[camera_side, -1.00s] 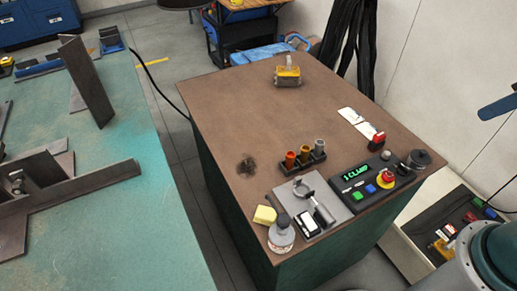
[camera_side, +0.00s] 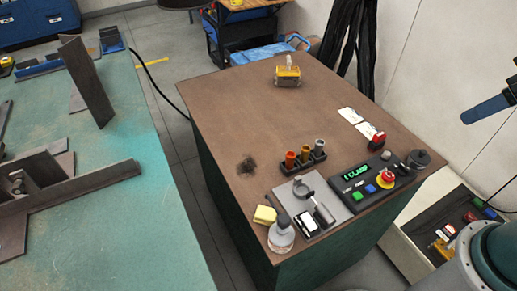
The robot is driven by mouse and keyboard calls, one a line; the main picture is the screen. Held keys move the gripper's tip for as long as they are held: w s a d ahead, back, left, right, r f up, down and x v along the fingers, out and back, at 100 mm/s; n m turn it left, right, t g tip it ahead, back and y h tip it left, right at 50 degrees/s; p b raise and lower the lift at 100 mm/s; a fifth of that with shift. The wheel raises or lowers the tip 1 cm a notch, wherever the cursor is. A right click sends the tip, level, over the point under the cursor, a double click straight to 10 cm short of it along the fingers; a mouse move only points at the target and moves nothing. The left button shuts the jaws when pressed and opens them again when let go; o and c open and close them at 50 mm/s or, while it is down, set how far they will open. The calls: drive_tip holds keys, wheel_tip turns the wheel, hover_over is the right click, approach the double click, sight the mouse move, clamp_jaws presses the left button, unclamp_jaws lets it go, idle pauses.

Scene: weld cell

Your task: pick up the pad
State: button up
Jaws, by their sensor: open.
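The likely pad is a small pale yellow block (camera_side: 265,215) near the front left edge of the brown-topped bench (camera_side: 225,100). It lies beside a grey plate (camera_side: 285,198) and just behind a clear bottle (camera_side: 281,236). Part of my gripper (camera_side: 487,108) shows at the right edge as a blue finger, well above and to the right of the yellow block. The rest of it is cut off by the frame. The gripper is open, and nothing shows in it.
A holder with several coloured cylinders (camera_side: 303,157) and a control box (camera_side: 364,182) stand near the yellow block. A black-and-white item (camera_side: 306,224) lies on the grey plate. An amber block (camera_side: 287,76) stands at the back. The bench's middle is mostly clear.

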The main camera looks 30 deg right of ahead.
drive_tip(key=w+a+f+m+g+y, duration=0.35)
drive_tip(key=w+a, duration=0.85)
drive_tip(key=w, duration=0.4)
drive_tip(key=w+a+f+m+g, duration=0.2)
drive_tip(key=w+a+f, duration=0.1)
drive_tip(key=a+f, duration=0.3)
drive_tip(key=w+a+f+m+g, duration=0.3)
drive_tip(key=a+f, duration=0.4)
drive_tip(key=f, duration=0.3)
drive_tip(key=shift+a+f, duration=0.15)
drive_tip(key=shift+f, duration=0.15)
drive_tip(key=shift+f, duration=0.1)
hover_over(266, 215)
drive_tip(key=w+d, duration=0.3)
drive_tip(key=shift+a+f, duration=0.15)
drive_tip(key=shift+f, duration=1.8)
drive_tip(key=shift+a+f, duration=0.1)
drive_tip(key=shift+f, duration=1.8)
drive_tip(key=shift+s, duration=0.1)
